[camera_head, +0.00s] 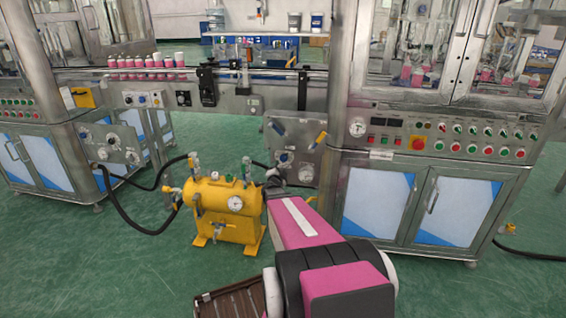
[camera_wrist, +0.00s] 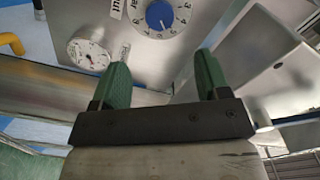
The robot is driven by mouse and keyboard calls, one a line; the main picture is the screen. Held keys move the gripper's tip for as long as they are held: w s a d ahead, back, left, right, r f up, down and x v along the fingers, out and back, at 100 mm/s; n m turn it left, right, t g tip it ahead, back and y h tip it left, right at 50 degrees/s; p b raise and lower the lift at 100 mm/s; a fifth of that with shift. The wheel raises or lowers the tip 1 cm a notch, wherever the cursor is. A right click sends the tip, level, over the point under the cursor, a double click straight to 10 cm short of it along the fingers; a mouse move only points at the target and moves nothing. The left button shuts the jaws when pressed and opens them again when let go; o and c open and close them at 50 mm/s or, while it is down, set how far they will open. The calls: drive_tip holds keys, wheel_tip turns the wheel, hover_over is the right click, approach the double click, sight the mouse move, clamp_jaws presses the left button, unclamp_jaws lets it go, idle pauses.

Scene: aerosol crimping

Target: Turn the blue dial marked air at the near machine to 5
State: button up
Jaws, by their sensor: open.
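A blue dial (camera_wrist: 159,15) sits on a round white numbered scale at the top of the wrist view, and the view's top edge cuts the scale off. A label beside it is only partly in view, and I cannot read the word air. The blue dial (camera_head: 284,157) also shows small on the metal side panel (camera_head: 300,133) of the near machine. My gripper (camera_wrist: 162,60) is open and empty, its two green fingers apart. The dial lies beyond the fingertips, between their lines, and nothing touches it. In the head view my gripper (camera_head: 272,178) is small and dark, below left of the dial.
A round pressure gauge (camera_wrist: 88,54) is on the same panel, close to the left finger. A yellow tank (camera_head: 224,207) with valves and black hoses stands left of my arm. A blue handle (camera_head: 277,128) and a yellow one (camera_head: 320,138) stick out of the panel's upper part.

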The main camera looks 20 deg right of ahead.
sight(284, 158)
drive_tip(key=w+d+n, duration=0.1)
drive_tip(key=w+d, duration=0.1)
drive_tip(key=w, duration=0.1)
drive_tip(key=w+d, duration=0.2)
drive_tip(key=w, duration=0.1)
drive_tip(key=w+d+n, duration=0.1)
drive_tip(key=w+d, duration=0.1)
drive_tip(key=shift+w+n, duration=0.3)
drive_tip(key=shift+w, duration=0.1)
drive_tip(key=c, duration=0.9)
